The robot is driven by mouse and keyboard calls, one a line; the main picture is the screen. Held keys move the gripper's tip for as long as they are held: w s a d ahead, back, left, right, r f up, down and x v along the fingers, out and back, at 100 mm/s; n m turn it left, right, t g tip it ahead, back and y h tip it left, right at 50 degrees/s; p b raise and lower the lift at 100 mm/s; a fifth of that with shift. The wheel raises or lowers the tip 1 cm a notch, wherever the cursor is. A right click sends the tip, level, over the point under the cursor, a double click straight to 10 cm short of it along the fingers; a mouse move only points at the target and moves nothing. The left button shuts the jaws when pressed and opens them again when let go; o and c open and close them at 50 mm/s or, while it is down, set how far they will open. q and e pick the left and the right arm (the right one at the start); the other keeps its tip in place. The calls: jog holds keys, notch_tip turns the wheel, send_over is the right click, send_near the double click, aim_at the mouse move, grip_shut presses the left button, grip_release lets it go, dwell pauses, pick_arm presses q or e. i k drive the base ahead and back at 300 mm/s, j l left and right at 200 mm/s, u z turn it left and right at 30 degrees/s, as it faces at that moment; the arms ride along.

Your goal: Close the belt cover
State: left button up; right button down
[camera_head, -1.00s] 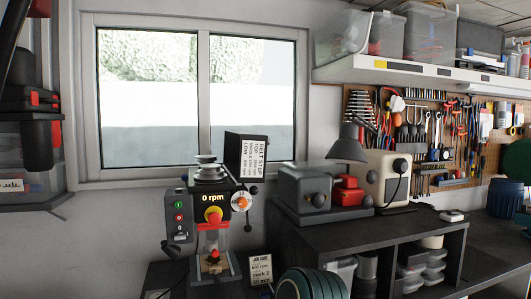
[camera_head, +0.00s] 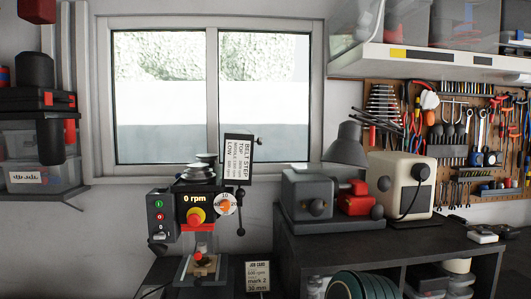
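The belt cover (camera_head: 238,160) is a dark upright panel with a white "BELT STEP" label. It stands open at the right rear of the drill press head (camera_head: 195,207). The stepped pulleys (camera_head: 198,172) on top of the head are exposed, to the left of the cover. The head's display reads 0 rpm. A red knob on a yellow ring is on its front, and a dial and a dark lever are on its right side. Neither of my grippers is in view.
A grey machine (camera_head: 308,198) and a cream machine (camera_head: 400,185) stand on the dark bench to the right, with a grey lamp (camera_head: 347,145) behind them. A job card (camera_head: 258,277) stands beside the press. Green rings (camera_head: 362,285) are at the bottom edge.

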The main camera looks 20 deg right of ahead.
aim_at(238, 144)
jog(key=l, duration=0.75)
jog(key=k+l, duration=0.15)
jog(key=l, duration=0.65)
jog(key=z, duration=0.35)
jog(key=j+z, duration=0.15)
jog(key=z, duration=0.2)
jog(key=j+z, duration=0.1)
jog(key=z, duration=0.25)
jog(key=j+z, duration=0.4)
jog(key=k+j+z, duration=0.15)
jog(key=j+z, duration=0.25)
jog(key=k+j+z, duration=0.1)
jog(key=j, duration=0.2)
jog(key=k+j+z, duration=0.1)
jog(key=j, duration=0.2)
jog(key=k+j, duration=0.2)
jog(key=j+z, duration=0.05)
jog(key=j, duration=0.05)
